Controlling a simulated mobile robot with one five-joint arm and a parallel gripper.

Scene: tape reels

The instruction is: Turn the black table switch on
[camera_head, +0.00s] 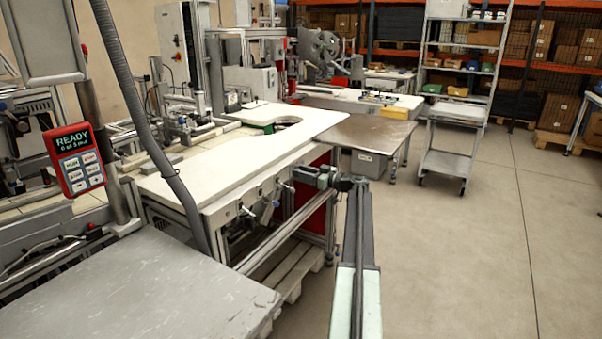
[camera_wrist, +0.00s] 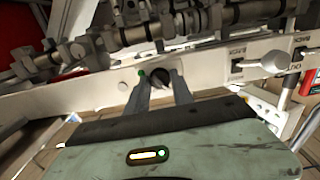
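The black table switch (camera_wrist: 159,77) is a small dark knob on the pale front rail (camera_wrist: 108,88) of the table. In the wrist view my gripper (camera_wrist: 158,86) has its two grey fingers on either side of the knob. The right fingertip overlaps its edge; I cannot tell whether both fingers touch it. A small green spot (camera_wrist: 141,73) shows at the left fingertip. In the head view my gripper (camera_head: 308,174) reaches to the right end of the white-topped table (camera_head: 230,161). The switch is not clear there.
Grey knobs, one a round knob (camera_wrist: 275,61), and small labelled switches (camera_wrist: 237,67) sit farther right on the rail in the wrist view. A brown low table (camera_head: 372,132) stands behind my gripper. A grey trolley (camera_head: 450,163) is at the right. The floor (camera_head: 480,250) there is clear.

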